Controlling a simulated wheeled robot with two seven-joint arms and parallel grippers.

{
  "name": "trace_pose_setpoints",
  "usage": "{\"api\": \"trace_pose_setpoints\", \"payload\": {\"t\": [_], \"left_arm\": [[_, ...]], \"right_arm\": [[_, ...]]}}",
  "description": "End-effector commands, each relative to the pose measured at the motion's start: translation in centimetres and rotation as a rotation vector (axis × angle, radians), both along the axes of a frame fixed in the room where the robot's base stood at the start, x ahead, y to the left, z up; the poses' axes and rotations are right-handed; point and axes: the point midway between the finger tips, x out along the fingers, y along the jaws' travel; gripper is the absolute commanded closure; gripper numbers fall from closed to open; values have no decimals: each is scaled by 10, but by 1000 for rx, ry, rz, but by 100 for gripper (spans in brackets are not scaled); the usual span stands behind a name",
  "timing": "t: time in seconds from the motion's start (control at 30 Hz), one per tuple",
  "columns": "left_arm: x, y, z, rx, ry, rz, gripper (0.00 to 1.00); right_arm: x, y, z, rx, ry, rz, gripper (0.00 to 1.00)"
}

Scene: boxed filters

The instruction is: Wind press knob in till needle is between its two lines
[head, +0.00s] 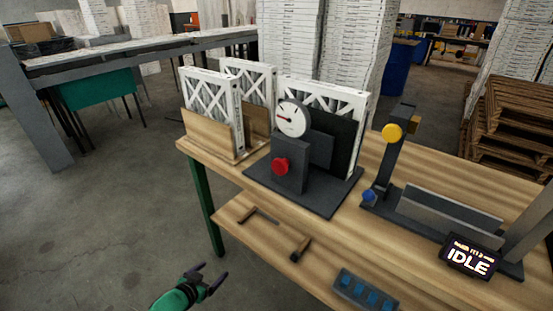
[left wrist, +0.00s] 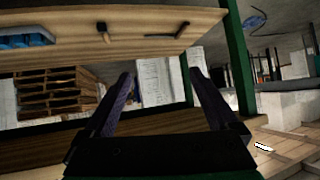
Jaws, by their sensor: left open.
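The press (head: 292,165) is a dark block on a dark base plate on the wooden bench. Its red knob (head: 280,166) faces the front. A round white gauge (head: 291,118) sits above the knob; its red needle points left, and its lines are too small to tell. A white-framed filter (head: 335,96) stands upright in the press against a dark plate. My left gripper (head: 212,277) is open and empty, low in front of the bench and well apart from the knob. The left wrist view shows its two open fingers (left wrist: 160,95) with nothing between them. My right gripper is not in view.
Two filters (head: 213,105) stand in a wooden rack left of the press. Right of it is a dark fixture with a yellow knob (head: 392,132), a blue knob (head: 369,196) and an IDLE display (head: 468,258). Tools and a blue tray (head: 364,291) lie on the lower front shelf.

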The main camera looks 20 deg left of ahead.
Motion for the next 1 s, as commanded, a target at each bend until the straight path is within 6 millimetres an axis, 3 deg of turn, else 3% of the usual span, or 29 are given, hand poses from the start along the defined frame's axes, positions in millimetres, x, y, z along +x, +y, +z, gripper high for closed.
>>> {"api": "trace_pose_setpoints", "payload": {"t": [0.03, 0.1, 0.2, 0.3, 0.4, 0.57, 1.0], "left_arm": [[28, -11, 66, -25, -128, -43, 7], [52, -37, 154, -77, -293, -114, 7], [60, -76, 252, -150, -462, -217, 7], [55, -101, 304, -197, -547, -285, 7], [55, -109, 319, -212, -573, -304, 7], [75, -116, 321, -213, -577, -302, 7], [171, -154, 320, -211, -573, -299, 7]], "right_arm": [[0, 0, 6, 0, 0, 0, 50], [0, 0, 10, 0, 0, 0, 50], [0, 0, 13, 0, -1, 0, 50], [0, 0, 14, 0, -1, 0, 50], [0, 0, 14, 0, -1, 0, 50], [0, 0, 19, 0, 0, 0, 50], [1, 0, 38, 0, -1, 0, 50]]}}
